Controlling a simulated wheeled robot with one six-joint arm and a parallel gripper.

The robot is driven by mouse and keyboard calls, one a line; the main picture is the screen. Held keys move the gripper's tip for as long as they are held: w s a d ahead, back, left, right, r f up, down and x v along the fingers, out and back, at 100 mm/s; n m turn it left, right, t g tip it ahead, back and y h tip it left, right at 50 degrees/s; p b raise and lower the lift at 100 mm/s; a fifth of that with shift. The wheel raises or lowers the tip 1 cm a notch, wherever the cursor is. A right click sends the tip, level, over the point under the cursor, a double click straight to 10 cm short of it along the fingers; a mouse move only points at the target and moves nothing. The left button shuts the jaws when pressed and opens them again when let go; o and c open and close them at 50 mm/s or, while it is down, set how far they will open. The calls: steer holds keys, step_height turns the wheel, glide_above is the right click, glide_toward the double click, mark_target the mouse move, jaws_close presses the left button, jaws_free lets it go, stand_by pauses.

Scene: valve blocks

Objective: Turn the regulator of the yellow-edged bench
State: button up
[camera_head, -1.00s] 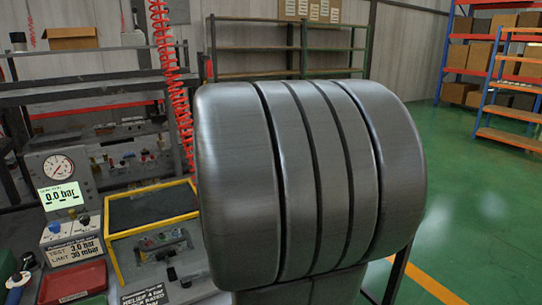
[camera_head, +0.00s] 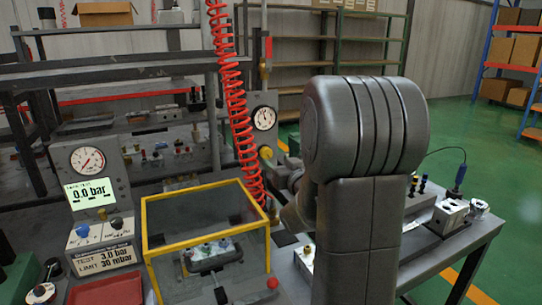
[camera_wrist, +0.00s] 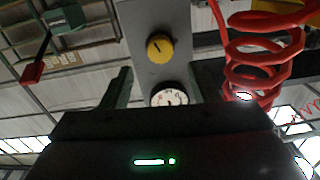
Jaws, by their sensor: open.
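A yellow knob (camera_head: 265,153), which looks like the regulator, sits below a round white gauge (camera_head: 263,118) on a grey post behind the yellow-edged box (camera_head: 151,239). In the wrist view the yellow knob (camera_wrist: 159,48) shows on a grey panel, with the gauge (camera_wrist: 169,97) nearer the gripper body. My gripper (camera_wrist: 157,78) is open and empty, its two fingers spread to either side of the panel. The knob appears beyond the fingertips, and I see no contact. In the head view my arm hides most of the gripper.
A red coiled hose (camera_head: 232,90) hangs just left of the gauge, and close on the right in the wrist view (camera_wrist: 262,50). A test unit (camera_head: 98,190) reading 0.0 bar stands at the left. A grey table (camera_head: 470,245) with fittings is at the right. Green floor lies beyond.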

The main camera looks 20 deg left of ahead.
mark_target(268, 154)
steer(key=x, duration=0.6)
steer(key=shift+a, duration=0.15)
steer(key=shift+c, duration=0.2)
steer(key=c, duration=0.9)
